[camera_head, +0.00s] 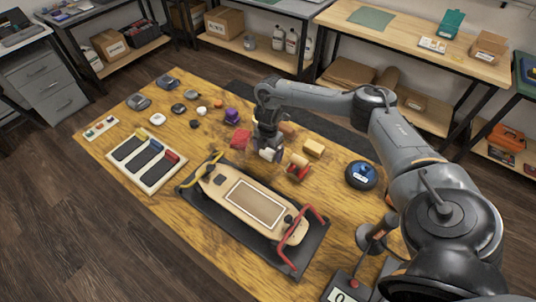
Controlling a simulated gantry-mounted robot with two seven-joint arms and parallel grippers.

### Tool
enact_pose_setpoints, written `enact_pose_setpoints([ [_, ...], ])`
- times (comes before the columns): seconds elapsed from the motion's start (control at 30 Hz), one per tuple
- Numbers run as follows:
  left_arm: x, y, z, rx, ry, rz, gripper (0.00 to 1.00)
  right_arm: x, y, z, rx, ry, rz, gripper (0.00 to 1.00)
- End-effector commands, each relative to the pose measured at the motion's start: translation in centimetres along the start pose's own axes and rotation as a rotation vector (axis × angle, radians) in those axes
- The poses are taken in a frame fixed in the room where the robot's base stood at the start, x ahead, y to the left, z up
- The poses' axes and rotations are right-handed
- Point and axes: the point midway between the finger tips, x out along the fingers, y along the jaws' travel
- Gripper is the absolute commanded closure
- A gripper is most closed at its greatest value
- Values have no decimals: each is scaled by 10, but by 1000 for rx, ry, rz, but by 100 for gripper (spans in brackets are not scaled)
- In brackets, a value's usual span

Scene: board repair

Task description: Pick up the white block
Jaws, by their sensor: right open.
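A small white block (267,155) is on the wooden table, just behind the skateboard. My right gripper (266,148) points down right over it, with its fingers around or just above it. The gripper is open, and its fingers partly hide the block. I cannot tell whether they touch it. My left gripper is not in view.
Close by are a red block (240,138), a yellow block (314,148) and a red-and-tan roller-like part (298,166). A skateboard (217,180) with a yellow and a red clamp lies on a black mat (282,262). A sorting tray (148,184) is at left, a blue round container (361,175) at right.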

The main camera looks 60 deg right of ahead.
Motion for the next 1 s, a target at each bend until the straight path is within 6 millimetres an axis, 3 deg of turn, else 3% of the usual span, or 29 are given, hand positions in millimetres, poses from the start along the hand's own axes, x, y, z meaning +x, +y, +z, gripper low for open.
enact_pose_setpoints([
  [0.13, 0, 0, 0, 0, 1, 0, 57, 0, 0, 0, 0, 0, 0, 6],
  [0.5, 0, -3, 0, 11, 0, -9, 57, -1, 0, 0, 0, 0, 1, 63],
  [0.77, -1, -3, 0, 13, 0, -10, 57, -2, 0, 0, 0, 0, 2, 64],
  [1.0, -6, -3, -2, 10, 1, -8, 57, -28, 2, 0, -1, 1, 5, 64],
])
